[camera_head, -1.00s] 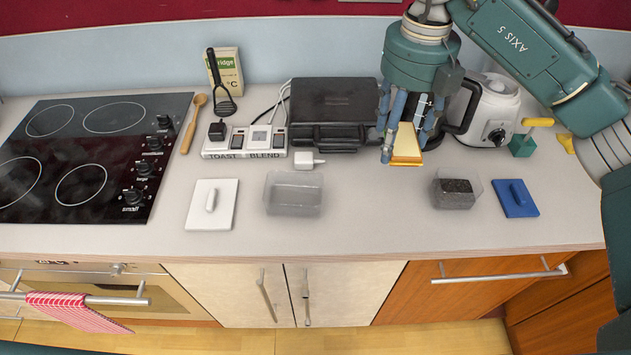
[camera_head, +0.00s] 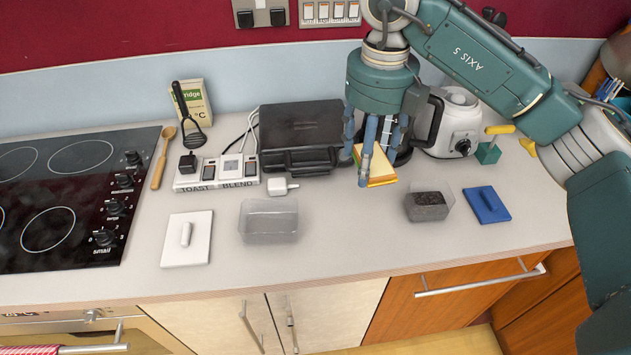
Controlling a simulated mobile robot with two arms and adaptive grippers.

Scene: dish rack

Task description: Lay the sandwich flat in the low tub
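The sandwich (camera_head: 379,172), with pale bread and a yellow-orange layer, is between the fingers of my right gripper (camera_head: 371,160). The gripper looks shut on it, and the sandwich is tilted; fingers hide part of it. It appears to be above the counter in front of the black grill. A wide, clear, empty tub (camera_head: 268,226) stands on the counter to the left and nearer the front. A smaller clear tub (camera_head: 443,198) with dark contents stands to the right of the sandwich. My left gripper is not in view.
A white lid (camera_head: 200,243) lies left of the wide tub, and a blue lid (camera_head: 486,206) right of the small tub. The black grill (camera_head: 298,130), a white appliance (camera_head: 461,128) and a switch panel (camera_head: 217,172) stand behind. The counter between the tubs is clear.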

